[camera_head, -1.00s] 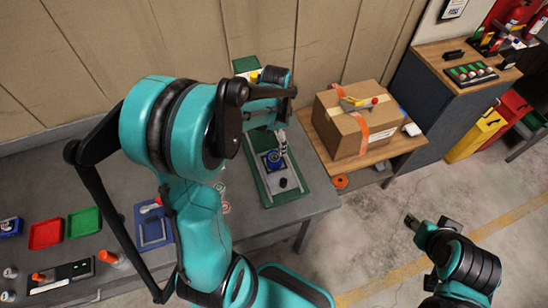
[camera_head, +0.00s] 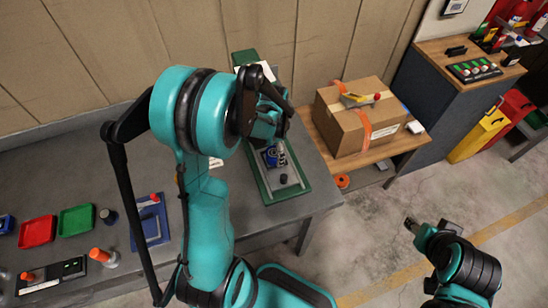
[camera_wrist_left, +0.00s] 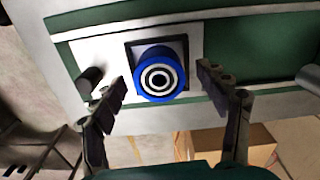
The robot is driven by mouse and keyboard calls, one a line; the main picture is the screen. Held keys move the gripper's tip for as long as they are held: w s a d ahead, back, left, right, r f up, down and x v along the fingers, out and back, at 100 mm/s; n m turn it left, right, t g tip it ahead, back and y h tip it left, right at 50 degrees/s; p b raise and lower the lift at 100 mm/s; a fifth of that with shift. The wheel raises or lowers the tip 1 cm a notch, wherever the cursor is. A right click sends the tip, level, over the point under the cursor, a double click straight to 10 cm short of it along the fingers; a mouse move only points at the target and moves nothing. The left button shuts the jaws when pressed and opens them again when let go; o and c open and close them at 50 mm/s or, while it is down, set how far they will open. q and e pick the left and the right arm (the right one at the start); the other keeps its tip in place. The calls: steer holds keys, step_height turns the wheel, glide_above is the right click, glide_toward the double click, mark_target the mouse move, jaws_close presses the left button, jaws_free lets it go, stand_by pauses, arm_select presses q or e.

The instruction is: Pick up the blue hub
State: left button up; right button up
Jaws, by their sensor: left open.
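The blue hub (camera_wrist_left: 157,57) has a blue rim and white and dark rings round its centre. It sits on a dark square in a pale strip of the green-edged board (camera_wrist_left: 280,32). In the head view the hub (camera_head: 270,159) is partly hidden by my left gripper (camera_head: 279,150), which is over the board (camera_head: 299,190). In the left wrist view my left gripper (camera_wrist_left: 160,82) is open, with one finger on each side of the hub and apart from it. My right gripper (camera_head: 411,224) is over the floor at the right; its jaws are too small to read.
A small black knob (camera_head: 284,179) stands on the board near the hub. A cardboard box (camera_head: 345,118) stands on a wooden shelf at the right. Red (camera_head: 37,231) and green (camera_head: 76,220) trays, a blue tray (camera_head: 152,222) and orange-topped items lie on the grey bench at the left.

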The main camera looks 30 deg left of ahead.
arm_select(q)
steer(key=shift+f, duration=0.15)
steer(key=c, duration=1.6)
steer(key=shift+o, duration=0.2)
